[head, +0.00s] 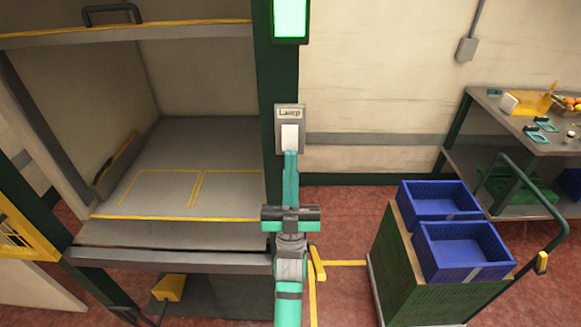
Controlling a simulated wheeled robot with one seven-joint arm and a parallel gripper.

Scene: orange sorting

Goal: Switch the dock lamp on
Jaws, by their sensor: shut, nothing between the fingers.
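The lamp switch (289,133) is a white rocker in a grey plate labelled "Lamp", on the dark green post (281,75). My gripper (290,156) is shut and empty, with its fingers pointing up at the lower edge of the white rocker. The fingertips overlap the bottom of the switch in the picture; I cannot tell whether they touch it. A bright white panel with a green border (290,17) is at the top of the same post.
Left of the post is an open bay with a grey floor (225,150) and yellow lines. At right, a green cart (398,265) carries blue crates (462,250). A workbench (490,108) stands behind it. Red floor shows between post and cart.

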